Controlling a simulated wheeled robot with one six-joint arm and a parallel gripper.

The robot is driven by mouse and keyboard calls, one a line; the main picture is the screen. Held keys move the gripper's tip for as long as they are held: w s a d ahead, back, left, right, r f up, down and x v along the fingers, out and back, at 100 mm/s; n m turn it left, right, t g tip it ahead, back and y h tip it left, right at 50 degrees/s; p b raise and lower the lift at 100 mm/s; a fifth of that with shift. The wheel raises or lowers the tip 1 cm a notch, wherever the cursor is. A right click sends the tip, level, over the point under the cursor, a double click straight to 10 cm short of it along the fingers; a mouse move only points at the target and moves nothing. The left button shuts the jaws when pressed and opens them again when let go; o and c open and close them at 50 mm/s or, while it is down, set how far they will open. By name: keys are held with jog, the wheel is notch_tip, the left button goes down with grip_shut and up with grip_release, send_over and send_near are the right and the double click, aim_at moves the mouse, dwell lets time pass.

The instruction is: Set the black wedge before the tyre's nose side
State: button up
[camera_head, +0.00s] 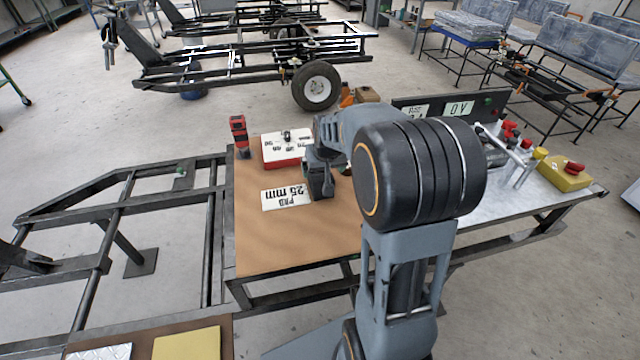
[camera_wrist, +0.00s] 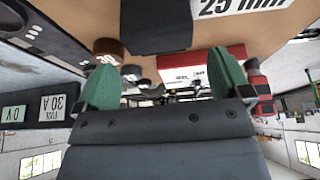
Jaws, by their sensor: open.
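A black block (camera_wrist: 155,25), which looks like the wedge, lies on the brown bench top in the wrist view, cut off by the top edge. My gripper (camera_wrist: 163,62) is open, its two green fingers apart with nothing held between them. The block shows just past the fingertips, between their lines. In the head view my arm reaches over the bench, and the dark shape (camera_head: 320,182) beside the 25 mm card may be wedge or gripper; I cannot tell. A tyre (camera_head: 316,86) with a white hub is on a black trailer frame (camera_head: 230,72) behind the bench.
The brown bench top (camera_head: 265,245) is clear at its front left. A 25 mm card (camera_head: 285,197), a red-and-white box (camera_head: 285,148) and a red-and-black tool (camera_head: 239,136) are near my gripper. A yellow box (camera_head: 565,172) stands far right. A black frame (camera_head: 110,190) lies left.

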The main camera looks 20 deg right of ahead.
aim_at(321, 174)
jog(key=shift+b+x, duration=0.75)
jog(key=shift+x, duration=2.2)
jog(key=shift+a, duration=0.1)
jog(key=shift+c, duration=0.3)
jog(key=shift+r, duration=0.15)
jog(key=c, duration=1.3)
